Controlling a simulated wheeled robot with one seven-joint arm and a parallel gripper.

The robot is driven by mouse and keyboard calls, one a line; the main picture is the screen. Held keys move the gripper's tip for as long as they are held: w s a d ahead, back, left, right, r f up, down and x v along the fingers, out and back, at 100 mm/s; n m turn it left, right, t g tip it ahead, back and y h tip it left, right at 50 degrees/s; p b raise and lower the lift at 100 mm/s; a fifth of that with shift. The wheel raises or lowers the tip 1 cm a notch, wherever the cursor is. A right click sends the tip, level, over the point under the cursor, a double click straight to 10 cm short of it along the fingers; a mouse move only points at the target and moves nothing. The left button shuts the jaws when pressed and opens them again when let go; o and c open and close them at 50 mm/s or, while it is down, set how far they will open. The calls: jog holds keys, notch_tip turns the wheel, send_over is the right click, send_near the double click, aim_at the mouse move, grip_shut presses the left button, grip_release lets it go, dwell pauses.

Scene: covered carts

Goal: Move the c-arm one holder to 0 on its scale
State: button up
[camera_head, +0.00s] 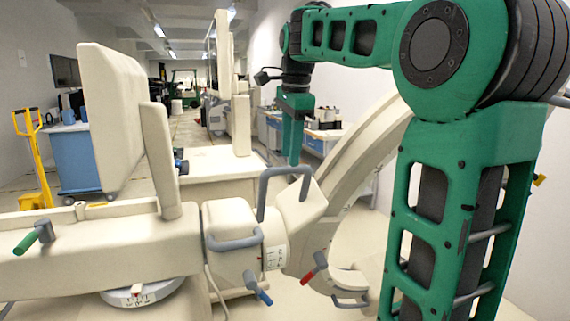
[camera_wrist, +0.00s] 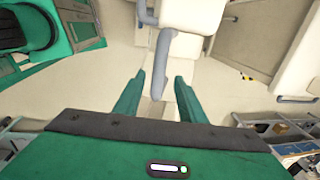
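The C-arm machine is cream-coloured, with a large curved arc (camera_head: 355,150) at the right of the head view. Its holder block (camera_head: 305,205) carries a grey loop handle (camera_head: 263,190) on top. A white scale band (camera_head: 274,257) with a red mark rings the joint beside the block; its numbers are too small to read. My gripper (camera_head: 292,160) points down just above the loop handle. In the wrist view, my gripper (camera_wrist: 156,82) is open, with the grey handle (camera_wrist: 161,65) showing between its green fingers. I cannot tell how deep the handle sits between them.
A second grey handle (camera_head: 233,242), a blue lever (camera_head: 257,288), a red lever (camera_head: 314,267) and a green lever (camera_head: 35,237) stick out nearby. A flat upright panel (camera_head: 112,115) stands at left. A round base scale (camera_head: 143,294) sits lower left. Blue carts stand behind.

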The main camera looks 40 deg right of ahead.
jog(key=shift+w+f, duration=0.15)
jog(key=shift+f, duration=0.65)
jog(key=shift+w+f, duration=0.1)
jog(key=shift+f, duration=0.7)
jog(key=shift+c, duration=0.6)
grip_shut()
